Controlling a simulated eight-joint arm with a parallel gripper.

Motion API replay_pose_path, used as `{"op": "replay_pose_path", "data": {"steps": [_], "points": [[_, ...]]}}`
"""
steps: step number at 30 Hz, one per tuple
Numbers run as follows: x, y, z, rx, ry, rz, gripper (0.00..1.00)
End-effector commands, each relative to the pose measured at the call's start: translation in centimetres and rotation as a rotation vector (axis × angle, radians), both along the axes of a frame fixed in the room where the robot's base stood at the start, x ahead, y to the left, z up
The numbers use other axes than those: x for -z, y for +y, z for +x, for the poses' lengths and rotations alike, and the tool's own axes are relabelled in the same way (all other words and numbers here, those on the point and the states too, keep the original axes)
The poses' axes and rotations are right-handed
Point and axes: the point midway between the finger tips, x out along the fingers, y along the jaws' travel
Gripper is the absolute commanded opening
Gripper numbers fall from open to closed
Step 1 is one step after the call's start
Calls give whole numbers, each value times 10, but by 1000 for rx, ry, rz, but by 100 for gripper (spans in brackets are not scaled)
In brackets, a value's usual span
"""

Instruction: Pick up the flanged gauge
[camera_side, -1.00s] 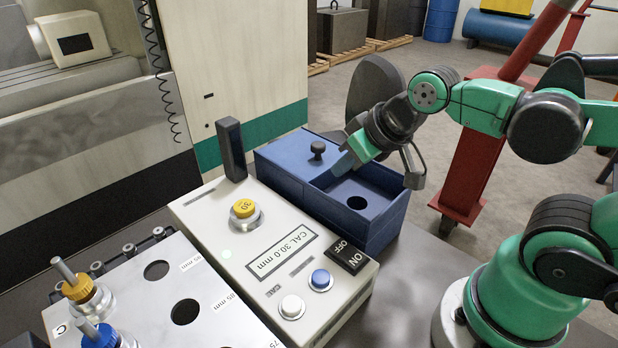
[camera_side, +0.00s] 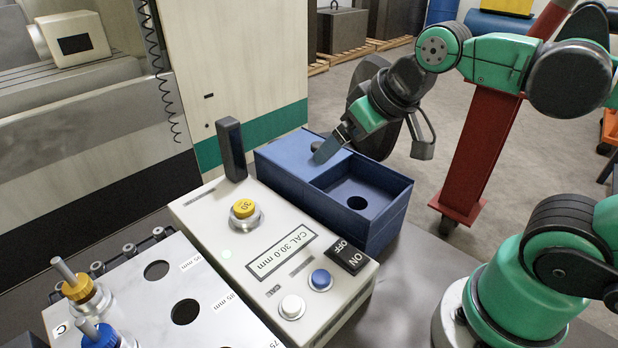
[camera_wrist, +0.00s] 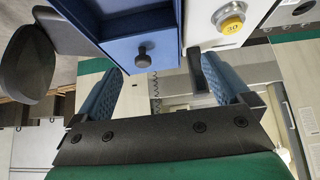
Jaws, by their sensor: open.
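My gripper (camera_side: 375,155) is open and empty, above the blue two-part box (camera_side: 384,232). In the wrist view its two blue fingers stand wide apart (camera_wrist: 160,70). A yellow-capped piece marked 30 (camera_side: 243,209), with a round silver flange, sits upright on the white calibration box, left of my gripper. It also shows in the wrist view (camera_wrist: 229,22), beyond the fingers. Two more knobbed pieces with stems stand on the left plate: one yellow (camera_side: 78,288), one blue (camera_side: 98,336). I cannot tell which of these is the flanged gauge.
The blue box has a lid with a black knob (camera_wrist: 143,57), partly hidden by a finger in the side view, and an open compartment with a hole. A dark post (camera_side: 231,150) rises behind the white calibration box (camera_side: 330,313). The silver plate (camera_side: 225,325) has open holes.

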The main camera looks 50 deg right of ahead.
Motion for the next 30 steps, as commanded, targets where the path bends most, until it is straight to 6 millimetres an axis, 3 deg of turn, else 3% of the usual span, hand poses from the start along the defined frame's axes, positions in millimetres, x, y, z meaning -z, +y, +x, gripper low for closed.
{"op": "replay_pose_path", "data": {"steps": [2,14,24,28,30], "points": [[-13,0,-1,-3,0,-2,96],[3,32,33,-828,107,-819,96],[-2,103,60,-1615,307,-1859,96],[-9,137,59,-1782,446,-2254,96],[6,133,61,-1779,458,-2247,96]]}}
